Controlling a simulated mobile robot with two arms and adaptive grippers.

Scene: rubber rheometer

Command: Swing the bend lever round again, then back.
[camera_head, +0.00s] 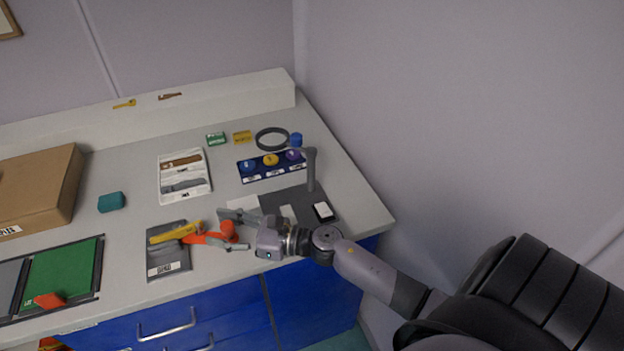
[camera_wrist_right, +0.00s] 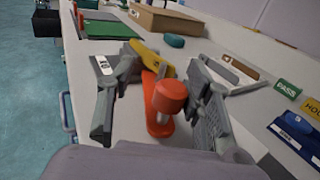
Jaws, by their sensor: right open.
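The bend lever (camera_head: 213,237) is orange-red, with a round knob that shows large in the right wrist view (camera_wrist_right: 170,97). It sits at the right edge of a grey plate (camera_head: 169,258) with a barcode label, beside a yellow bar (camera_head: 176,231), which also shows in the wrist view (camera_wrist_right: 146,57). My right gripper (camera_head: 226,229) is open. In the wrist view its fingers (camera_wrist_right: 160,110) stand on either side of the lever's knob, with gaps visible. Contact cannot be seen. My left gripper is not in view.
A dark mat (camera_head: 285,203) with a grey post (camera_head: 311,170) and a small black-and-white device (camera_head: 323,212) lies right of my gripper. A green panel (camera_head: 62,272) lies left.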

